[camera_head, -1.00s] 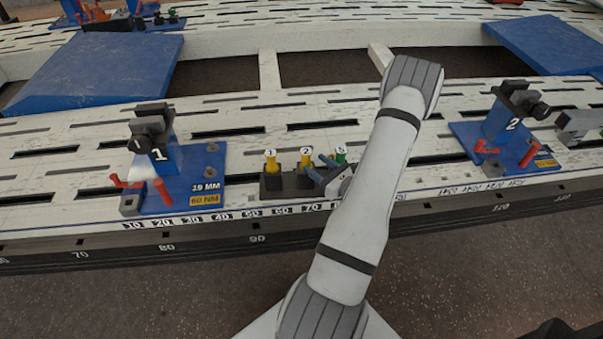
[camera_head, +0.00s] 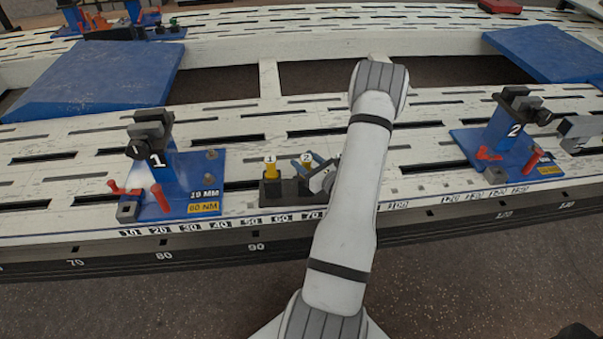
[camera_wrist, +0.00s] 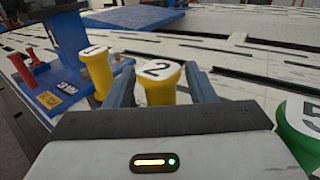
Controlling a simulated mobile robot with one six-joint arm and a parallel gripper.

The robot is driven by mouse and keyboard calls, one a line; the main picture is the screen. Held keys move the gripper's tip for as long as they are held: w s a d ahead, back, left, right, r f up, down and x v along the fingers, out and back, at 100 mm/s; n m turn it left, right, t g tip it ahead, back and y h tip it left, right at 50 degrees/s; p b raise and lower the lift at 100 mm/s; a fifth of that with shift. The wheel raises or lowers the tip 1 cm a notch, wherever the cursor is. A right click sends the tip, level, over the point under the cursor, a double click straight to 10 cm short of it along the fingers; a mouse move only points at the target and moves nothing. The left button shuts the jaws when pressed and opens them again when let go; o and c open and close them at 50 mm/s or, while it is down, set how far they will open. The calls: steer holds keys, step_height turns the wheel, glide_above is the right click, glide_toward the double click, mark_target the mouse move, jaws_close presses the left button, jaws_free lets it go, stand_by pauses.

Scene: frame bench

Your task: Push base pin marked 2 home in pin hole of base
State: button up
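The yellow base pin marked 2 (camera_wrist: 158,86) stands upright between the two fingers of my gripper (camera_wrist: 160,88). The fingers are open, one on each side of the pin, with a narrow gap visible at each side. In the head view, pin 2 (camera_head: 307,159) shows only its marked top, in the dark pin rack (camera_head: 273,199), and my gripper (camera_head: 317,168) is partly hidden by my arm. A blue base marked 1 (camera_head: 180,203) stands left of the rack, and a blue base marked 2 (camera_head: 470,138) stands to its right. I cannot make out the pin hole.
A yellow pin marked 1 (camera_wrist: 97,72) stands left of pin 2. A green pin (camera_wrist: 300,130) stands close on the right; my arm hides it in the head view. Red handles (camera_head: 158,198) stick up from base 1. The slotted white bench (camera_head: 235,170) is clear between rack and base 1.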

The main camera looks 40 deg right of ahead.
steer(key=c, duration=0.9)
steer(key=shift+c, duration=0.2)
